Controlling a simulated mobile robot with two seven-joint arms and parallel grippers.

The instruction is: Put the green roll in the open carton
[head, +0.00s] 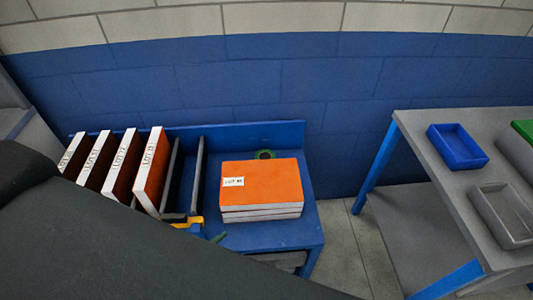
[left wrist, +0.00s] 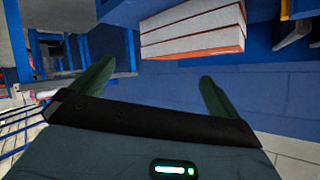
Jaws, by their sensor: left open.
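A green roll (head: 264,154) shows in the head view just behind the stack of orange panels, mostly hidden by it. I cannot make out an open carton in either view. My left gripper (left wrist: 158,70) is open, with its two green fingers wide apart and nothing seen between them. In the head view my dark arm hides most of it; a small green tip (head: 217,238) shows near the bench's front edge, left of the stack. The left wrist view shows the stack (left wrist: 192,32) beyond the fingers, but not clearly the roll. My right gripper is not in view.
The orange panel stack (head: 262,184) lies on a blue bench (head: 292,238). Several upright panels (head: 152,170) and dark dividers (head: 196,172) stand to its left. A grey table (head: 425,120) at right bears a blue tray (head: 457,155) and a grey tray (head: 487,208). Floor separates bench and table.

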